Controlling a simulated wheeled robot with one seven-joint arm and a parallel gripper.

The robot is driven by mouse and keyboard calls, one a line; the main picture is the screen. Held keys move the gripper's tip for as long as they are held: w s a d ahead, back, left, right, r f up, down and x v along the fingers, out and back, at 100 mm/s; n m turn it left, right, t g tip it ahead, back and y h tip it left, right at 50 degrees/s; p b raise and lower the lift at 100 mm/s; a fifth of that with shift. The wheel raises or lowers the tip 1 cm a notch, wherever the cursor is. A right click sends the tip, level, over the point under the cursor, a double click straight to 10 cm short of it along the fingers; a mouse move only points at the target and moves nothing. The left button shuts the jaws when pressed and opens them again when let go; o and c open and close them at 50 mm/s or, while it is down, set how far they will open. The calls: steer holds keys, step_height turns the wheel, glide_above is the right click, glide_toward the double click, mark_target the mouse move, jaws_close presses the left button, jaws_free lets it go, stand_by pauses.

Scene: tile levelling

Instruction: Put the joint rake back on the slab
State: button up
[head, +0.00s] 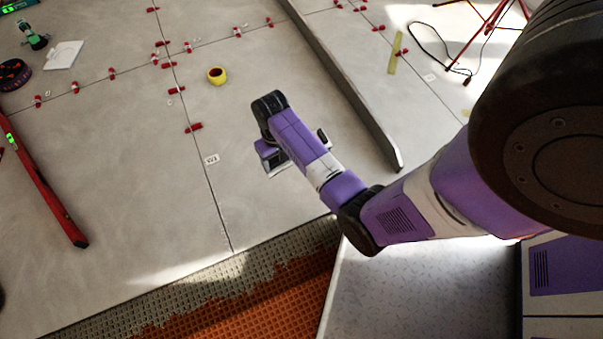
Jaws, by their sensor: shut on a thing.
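The pale grey slab (120,160) fills the floor from the left to the middle, with dark seams between its tiles. My gripper (276,166) hangs low over it, left of the long grey straight bar, mostly hidden behind my own purple wrist and forearm. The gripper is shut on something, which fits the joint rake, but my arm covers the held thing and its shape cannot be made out. A short dark piece shows just right of the wrist; I cannot tell whether it belongs to the rake or to my arm.
A long grey bar (352,85) stands right of my gripper. Orange matting (270,295) borders the slab's front. Slab left of my wrist is mostly clear.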

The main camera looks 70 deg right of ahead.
steer(key=s+d+f+m+b, duration=0.1)
steer(key=s+d+f+m, duration=0.15)
steer(key=s+f, duration=0.35)
steer(key=shift+n, duration=0.35)
steer(key=shift+s+d+f+b, duration=0.15)
steer(key=shift+s+f+b, duration=0.1)
steer(key=shift+f+b, duration=2.25)
steer(key=shift+s+d+f+b, duration=0.15)
steer(key=shift+f+b, duration=1.1)
steer(key=shift+f, duration=2.5)
steer(key=shift+s+d+f+b, duration=0.1)
steer(key=shift+s+f+b, duration=0.2)
steer(key=shift+f+b, duration=2.2)
steer(key=shift+f+p, duration=0.5)
steer(key=shift+f, duration=0.25)
steer(key=o, duration=1.4)
steer(key=shift+c, duration=0.2)
steer(key=shift+r, duration=0.1)
